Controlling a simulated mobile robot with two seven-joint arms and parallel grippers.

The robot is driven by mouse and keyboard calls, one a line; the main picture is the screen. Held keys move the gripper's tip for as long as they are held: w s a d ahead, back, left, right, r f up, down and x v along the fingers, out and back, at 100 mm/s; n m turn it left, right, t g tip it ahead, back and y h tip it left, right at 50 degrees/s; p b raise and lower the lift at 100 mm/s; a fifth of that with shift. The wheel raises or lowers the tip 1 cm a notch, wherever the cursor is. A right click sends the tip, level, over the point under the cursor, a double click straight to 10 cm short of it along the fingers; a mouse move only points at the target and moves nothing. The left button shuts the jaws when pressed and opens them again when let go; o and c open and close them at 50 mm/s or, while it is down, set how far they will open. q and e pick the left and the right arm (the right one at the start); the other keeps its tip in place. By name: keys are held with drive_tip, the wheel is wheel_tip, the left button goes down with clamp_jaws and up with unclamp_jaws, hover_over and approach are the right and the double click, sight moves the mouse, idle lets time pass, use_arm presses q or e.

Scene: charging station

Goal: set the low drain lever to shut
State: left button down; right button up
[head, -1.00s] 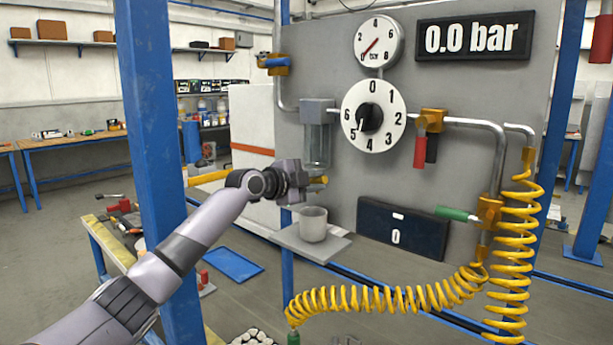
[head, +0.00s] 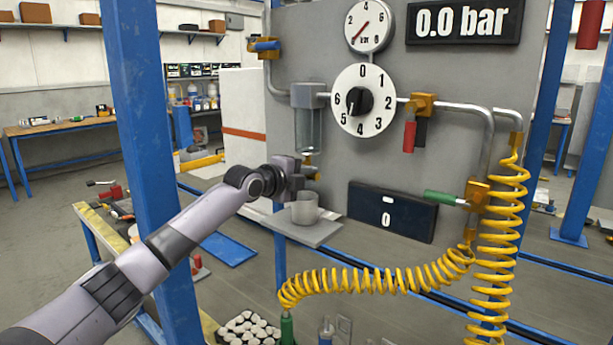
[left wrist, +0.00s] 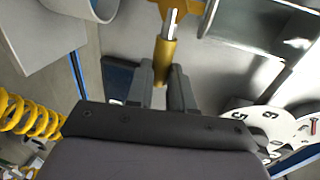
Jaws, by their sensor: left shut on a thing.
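The drain valve (head: 309,160) is a small brass-coloured fitting under the clear filter bowl (head: 308,130) on the grey panel. Its yellow lever shows in the left wrist view (left wrist: 166,60), running from the orange valve body (left wrist: 181,14) down between my fingers. My left gripper (head: 303,177) is at the valve, above the mug; it also shows in the left wrist view (left wrist: 162,88), shut on the lever. The gripper hides most of the lever in the head view, so its exact angle is hard to tell there. My right gripper is not in view.
A grey mug (head: 305,208) stands on a small shelf (head: 312,233) just below the gripper. A blue post (head: 146,120) stands left, behind my arm. To the right are the regulator dial (head: 378,85), a red-handled valve (head: 409,135), a green-handled valve (head: 445,198) and yellow coiled hoses (head: 505,240).

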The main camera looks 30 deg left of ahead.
use_arm(q)
drive_tip(key=shift+f, duration=0.1)
drive_tip(key=c, duration=1)
unclamp_jaws()
drive_tip(key=shift+s, duration=0.15)
drive_tip(key=b+v, duration=0.1)
drive_tip(key=v, duration=0.6)
